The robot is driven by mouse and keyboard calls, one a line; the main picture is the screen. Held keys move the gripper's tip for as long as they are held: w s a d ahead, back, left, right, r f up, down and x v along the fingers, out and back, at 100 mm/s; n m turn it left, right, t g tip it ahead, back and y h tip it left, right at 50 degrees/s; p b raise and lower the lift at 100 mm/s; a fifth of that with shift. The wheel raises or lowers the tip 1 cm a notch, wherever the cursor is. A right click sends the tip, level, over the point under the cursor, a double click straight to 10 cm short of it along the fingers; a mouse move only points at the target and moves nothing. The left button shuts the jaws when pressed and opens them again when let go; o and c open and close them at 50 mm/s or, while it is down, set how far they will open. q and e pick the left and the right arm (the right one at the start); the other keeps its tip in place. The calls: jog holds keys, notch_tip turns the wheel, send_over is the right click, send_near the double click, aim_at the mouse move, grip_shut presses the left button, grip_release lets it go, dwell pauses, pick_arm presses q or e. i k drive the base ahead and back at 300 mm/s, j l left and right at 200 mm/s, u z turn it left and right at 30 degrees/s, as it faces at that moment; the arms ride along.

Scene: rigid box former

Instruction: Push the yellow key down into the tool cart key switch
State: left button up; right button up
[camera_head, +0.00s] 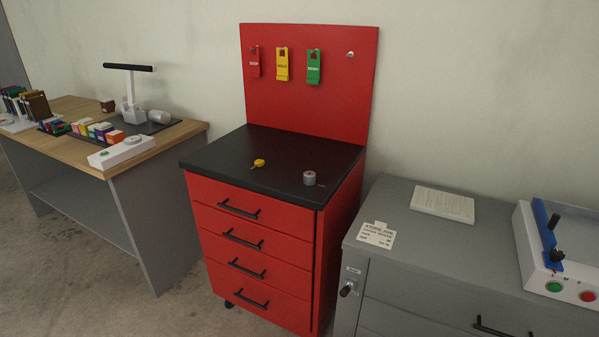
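The yellow key (258,163) lies flat on the black top of the red tool cart (275,172), left of the middle. A small grey round cylinder (309,177), which looks like the key switch, stands upright on the same top, to the right of the key. The key and the cylinder are apart. Neither of my grippers shows in the head view.
Red, yellow and green tags (282,65) hang on the cart's red back panel (347,85). A wooden-topped bench (181,131) with boxes and a lamp-like stand is at left. A grey cabinet (405,251) with a paper pad and a button box stands at right.

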aim_at(309, 177)
jog(key=i+l, duration=0.1)
jog(key=i, duration=0.55)
jog(key=i+u, duration=0.1)
jog(key=i, duration=0.55)
jog(key=i+l, duration=0.2)
jog(key=i, duration=0.4)
